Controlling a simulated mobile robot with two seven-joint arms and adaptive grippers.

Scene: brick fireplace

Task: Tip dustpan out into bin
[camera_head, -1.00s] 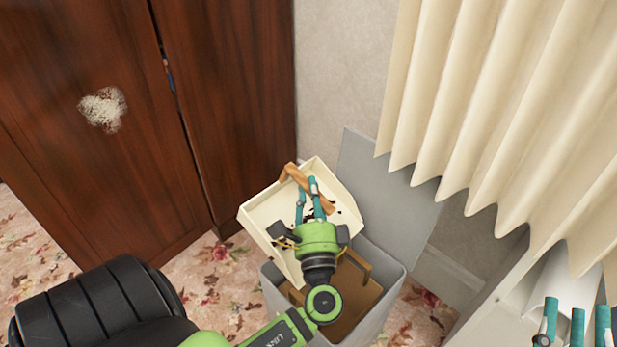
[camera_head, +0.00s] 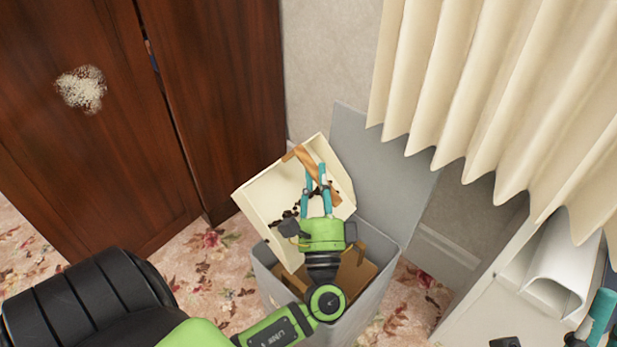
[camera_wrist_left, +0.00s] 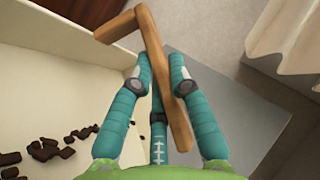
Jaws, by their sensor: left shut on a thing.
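The cream dustpan (camera_head: 268,197) with a wooden handle (camera_head: 303,158) is tilted over the back left of the grey bin (camera_head: 368,297). Dark crumbs (camera_head: 290,213) lie in the pan; in the left wrist view the dark pieces (camera_wrist_left: 45,152) sit on its cream floor. My left gripper (camera_head: 315,170) is shut on the wooden handle, which passes between its teal fingers in the left wrist view (camera_wrist_left: 160,72). The bin is open, with a brown thing (camera_head: 357,277) inside. My right gripper (camera_head: 600,312) is only partly in view at the lower right edge.
The bin's grey lid (camera_head: 385,160) stands raised behind it. A dark wooden cabinet (camera_head: 90,150) is at the left, and cream pleated curtain (camera_head: 480,80) hangs at the right. A white trough-shaped thing (camera_head: 570,270) is at the right. Patterned carpet (camera_head: 215,270) shows left of the bin.

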